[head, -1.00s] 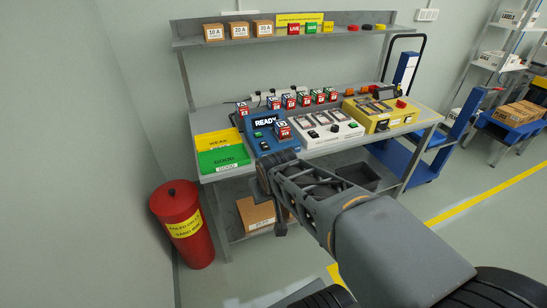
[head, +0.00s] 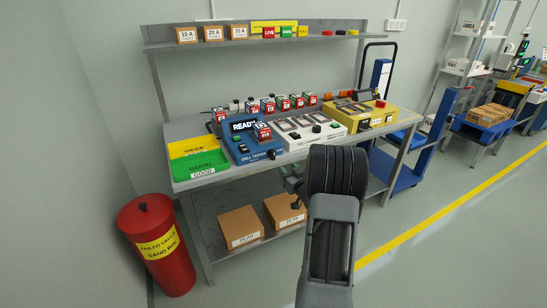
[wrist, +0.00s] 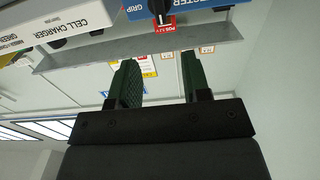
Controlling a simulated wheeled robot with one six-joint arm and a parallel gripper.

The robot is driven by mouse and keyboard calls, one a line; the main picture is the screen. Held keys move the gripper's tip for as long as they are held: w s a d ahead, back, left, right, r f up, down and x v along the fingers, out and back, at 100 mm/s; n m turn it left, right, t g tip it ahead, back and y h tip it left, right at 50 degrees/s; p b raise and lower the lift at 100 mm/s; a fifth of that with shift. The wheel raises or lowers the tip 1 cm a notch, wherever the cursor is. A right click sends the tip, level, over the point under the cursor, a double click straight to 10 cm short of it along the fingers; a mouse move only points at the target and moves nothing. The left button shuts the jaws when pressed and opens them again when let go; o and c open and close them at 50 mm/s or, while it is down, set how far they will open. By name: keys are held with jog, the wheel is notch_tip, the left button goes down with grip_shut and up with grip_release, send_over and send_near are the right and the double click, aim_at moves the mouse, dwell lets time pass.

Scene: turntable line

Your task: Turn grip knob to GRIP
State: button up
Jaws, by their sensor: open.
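The blue cell tester (head: 250,156) sits on the bench, its screen reading READY and a red-and-white cell (head: 262,132) on it. A black knob (head: 272,154) is at its front right corner. In the wrist view, upside down, a dark knob (wrist: 158,10) shows at the top edge between the word GRIP and the tester's name. My gripper (wrist: 162,85) is open and empty, with green pads, below and apart from the knob in that picture. In the head view my gripper (head: 293,186) is small and partly hidden by my arm, in front of the bench edge.
Left of the tester are a yellow WEAK tray (head: 192,147) and green GOOD tray (head: 198,166). Right of it are a white charger (head: 308,131) and a yellow machine (head: 362,115). A red bin (head: 157,243) stands front left. Boxes (head: 240,227) lie on the lower shelf.

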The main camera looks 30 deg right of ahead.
aim_at(274, 154)
jog(key=w, duration=0.4)
jog(key=w+d, duration=0.1)
jog(key=w, duration=0.7)
jog(key=shift+w+d, duration=0.3)
jog(key=shift+c, duration=0.4)
jog(key=c, duration=0.5)
